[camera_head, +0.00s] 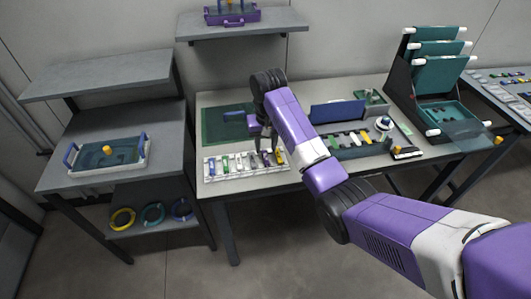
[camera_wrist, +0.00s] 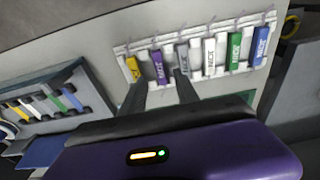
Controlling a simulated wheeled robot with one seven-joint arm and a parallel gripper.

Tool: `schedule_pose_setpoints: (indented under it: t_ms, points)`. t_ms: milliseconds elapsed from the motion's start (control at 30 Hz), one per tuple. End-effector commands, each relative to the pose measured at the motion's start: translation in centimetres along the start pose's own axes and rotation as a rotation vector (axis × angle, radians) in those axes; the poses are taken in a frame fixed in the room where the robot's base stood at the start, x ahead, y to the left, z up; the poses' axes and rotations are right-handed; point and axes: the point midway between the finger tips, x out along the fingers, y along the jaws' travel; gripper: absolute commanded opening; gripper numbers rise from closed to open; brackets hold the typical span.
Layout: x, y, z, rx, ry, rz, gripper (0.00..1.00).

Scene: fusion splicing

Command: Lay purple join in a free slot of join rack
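The join rack (camera_head: 243,172) is a pale tray on the table's front left; it fills the top of the wrist view (camera_wrist: 209,76). The purple join (camera_wrist: 159,68) lies in the rack between a yellow join (camera_wrist: 133,68) and a grey one (camera_wrist: 183,59). My gripper (camera_wrist: 160,92) is above the rack, its two fingers apart, one toward each side of the purple join's near end. In the head view my gripper (camera_head: 262,136) is over the rack's right part, and partly hides the purple join.
White, green (camera_wrist: 234,51) and blue (camera_wrist: 260,46) joins lie further along the rack. A second holder (camera_head: 348,140) with several coloured joins stands to the right. A green mat (camera_head: 222,126) lies behind the rack. A tiered teal stand (camera_head: 440,70) is at the table's right.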

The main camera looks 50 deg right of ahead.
Motion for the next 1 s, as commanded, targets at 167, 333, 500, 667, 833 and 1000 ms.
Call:
schedule_pose_setpoints:
  t_ms: [167, 333, 500, 667, 833, 1000]
  points:
    - [-3.6, -0.1, -0.1, -0.002, 0.004, -0.002, 0.37]
    - [-6.0, -0.1, -0.1, -0.001, 0.001, -0.001, 0.37]
    - [-7.0, 0.0, 0.0, -0.001, 0.0, -0.001, 0.37]
    - [-7.1, 0.0, 0.0, -0.001, -0.002, 0.0, 0.37]
    - [-7.1, 0.0, 0.0, -0.001, -0.001, 0.0, 0.37]
    - [-7.0, 0.0, 0.0, 0.0, -0.001, 0.0, 0.37]
